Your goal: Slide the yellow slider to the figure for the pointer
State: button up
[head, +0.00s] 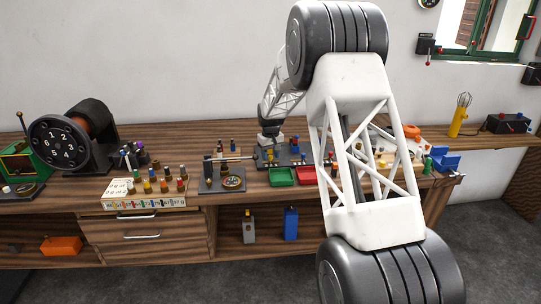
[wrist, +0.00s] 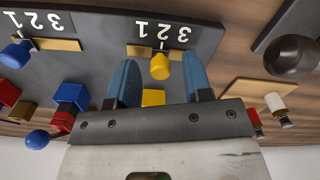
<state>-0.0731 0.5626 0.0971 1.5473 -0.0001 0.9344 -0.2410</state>
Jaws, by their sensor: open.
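The yellow slider (wrist: 160,66) is a round knob on a dark panel (wrist: 100,35), in front of a tan slot. Its small white pointer lines up with the middle figure of a row reading 1, 2, 3, seen upside down in the wrist view. My gripper (wrist: 161,60) has its two blue fingers apart, one on each side of the knob in the picture; whether they touch it I cannot tell. A yellow block (wrist: 153,98) also shows between the fingers. In the head view, my gripper (head: 270,141) is over the dark panel at mid bench, its fingers too small to read.
A blue slider (wrist: 17,54) with its own figures is to the left in the wrist view. Blue and red blocks (wrist: 70,97) stand close by. A dark round knob (wrist: 291,56) is at right.

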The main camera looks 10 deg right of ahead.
aim_at(271, 156)
jog(key=shift+r, duration=0.1)
jog(key=shift+r, duration=3.75)
jog(key=shift+r, duration=0.1)
jog(key=shift+s+r, duration=0.15)
jog(key=s+d+r+m, duration=0.15)
jog(key=s+r, duration=0.35)
jog(key=s, duration=0.5)
jog(key=s+d+r+t, duration=0.1)
jog(key=s+d+r, duration=0.1)
jog(key=s+r, duration=0.65)
jog(key=s+d+r, duration=0.1)
jog(key=s+r, duration=0.2)
jog(key=s, duration=0.9)
jog(key=s+d+f+m, duration=0.1)
jog(key=s+f, duration=0.1)
jog(key=s, duration=1.5)
jog(key=s+d+f+m+t, duration=0.1)
jog(key=s+d+f, duration=0.1)
jog(key=s, duration=1.6)
jog(key=shift+f+t, duration=0.3)
